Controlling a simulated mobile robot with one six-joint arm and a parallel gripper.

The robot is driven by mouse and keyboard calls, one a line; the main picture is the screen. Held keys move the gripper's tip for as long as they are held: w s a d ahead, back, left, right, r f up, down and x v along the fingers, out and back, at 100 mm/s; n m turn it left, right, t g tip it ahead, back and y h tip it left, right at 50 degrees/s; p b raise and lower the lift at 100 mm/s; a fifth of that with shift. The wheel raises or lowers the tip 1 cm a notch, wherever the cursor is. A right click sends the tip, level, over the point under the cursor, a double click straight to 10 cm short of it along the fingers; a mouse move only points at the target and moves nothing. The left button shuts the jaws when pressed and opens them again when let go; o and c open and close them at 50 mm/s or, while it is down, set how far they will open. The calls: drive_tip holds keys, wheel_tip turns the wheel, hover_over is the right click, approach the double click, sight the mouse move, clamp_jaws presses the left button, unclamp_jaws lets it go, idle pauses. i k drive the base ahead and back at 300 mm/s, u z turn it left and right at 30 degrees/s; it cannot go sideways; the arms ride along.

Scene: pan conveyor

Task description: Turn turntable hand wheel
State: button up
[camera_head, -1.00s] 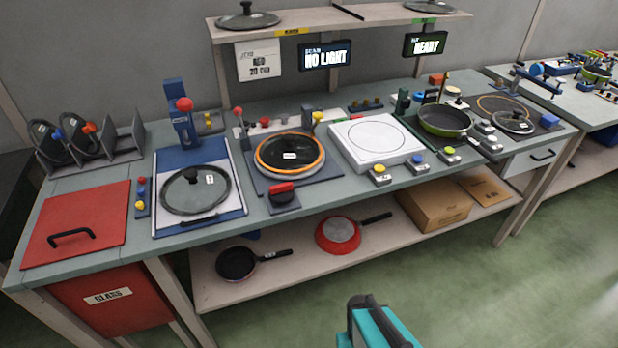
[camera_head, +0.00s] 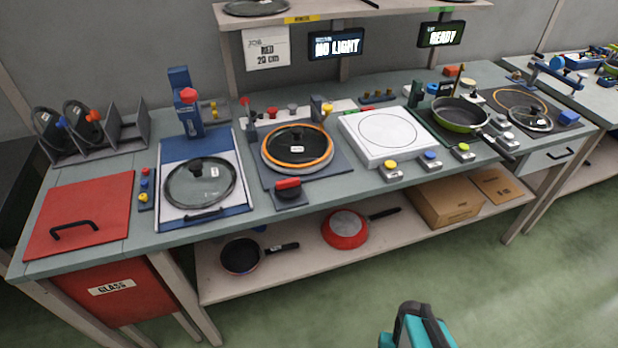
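The turntable (camera_head: 331,165) appears to be the dark plate in the middle of the bench. It carries a glass lid with an orange rim (camera_head: 297,147), a black knob and a small white label. At its front left corner is a round black control with a red grip (camera_head: 288,187), which looks like the hand wheel. Nothing touches it. A teal and black part of my arm (camera_head: 416,328) shows at the bottom edge, well in front of the bench. No gripper fingers are visible.
Left of the turntable is a blue station with a glass lid (camera_head: 199,184). Right of it is a white square plate (camera_head: 384,136) with coloured buttons in front. A red hatch (camera_head: 80,217) lies far left. Pans and boxes (camera_head: 445,203) fill the lower shelf. Green floor in front is clear.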

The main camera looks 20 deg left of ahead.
sight(290, 188)
drive_tip(key=z, duration=0.1)
drive_tip(key=k, duration=1.15)
drive_tip(key=u, duration=4.25)
drive_tip(key=i, duration=0.1)
drive_tip(key=z, duration=2.3)
drive_tip(key=i, duration=0.5)
